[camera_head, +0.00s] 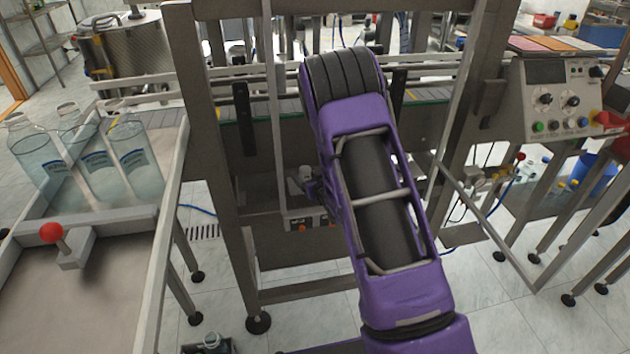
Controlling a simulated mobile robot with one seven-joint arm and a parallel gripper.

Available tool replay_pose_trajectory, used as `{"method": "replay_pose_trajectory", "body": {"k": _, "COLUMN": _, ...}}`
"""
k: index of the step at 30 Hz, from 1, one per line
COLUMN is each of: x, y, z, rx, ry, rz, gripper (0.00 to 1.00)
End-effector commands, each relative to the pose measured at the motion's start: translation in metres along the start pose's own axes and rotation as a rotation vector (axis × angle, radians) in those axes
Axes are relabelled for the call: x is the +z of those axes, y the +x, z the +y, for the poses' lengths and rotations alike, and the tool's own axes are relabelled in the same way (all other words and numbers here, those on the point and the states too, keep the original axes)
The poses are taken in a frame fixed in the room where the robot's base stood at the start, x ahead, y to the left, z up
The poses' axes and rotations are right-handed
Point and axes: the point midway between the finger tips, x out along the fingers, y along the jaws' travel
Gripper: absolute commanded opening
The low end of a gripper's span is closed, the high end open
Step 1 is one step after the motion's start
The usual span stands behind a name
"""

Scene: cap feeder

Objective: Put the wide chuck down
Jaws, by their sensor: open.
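My purple arm rises from the bottom and bends over at the top, hiding most of what lies behind it. A dark part beside the arm's left edge looks like a bit of my gripper (314,187); the rest of it is hidden. Its jaws are open. A small grey cylindrical piece (305,174) shows right at that dark part, above a grey control box (308,219). I cannot tell whether this piece is the wide chuck, nor whether it touches the gripper. No other chuck can be made out.
A steel machine frame (214,120) surrounds my arm, with a conveyor (430,95) across it. A control panel (555,98) is at the right. At left, large clear bottles (88,158) stand on a steel table (100,285) with a red-knobbed lever (52,234). Tiled floor lies below.

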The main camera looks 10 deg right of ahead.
Motion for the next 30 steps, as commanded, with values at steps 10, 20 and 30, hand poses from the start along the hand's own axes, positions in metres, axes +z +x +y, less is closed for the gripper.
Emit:
{"method": "replay_pose_trajectory", "body": {"k": 10, "x": 0.0, "y": -0.072, "z": 0.001, "rx": 0.003, "ry": 0.003, "rz": -0.001, "gripper": 0.71}}
{"method": "replay_pose_trajectory", "body": {"k": 20, "x": 0.0, "y": -0.115, "z": 0.0, "rx": 0.001, "ry": 0.001, "rz": -0.001, "gripper": 0.71}}
{"method": "replay_pose_trajectory", "body": {"k": 30, "x": 0.0, "y": -0.118, "z": 0.0, "rx": 0.001, "ry": 0.0, "rz": -0.001, "gripper": 0.71}}
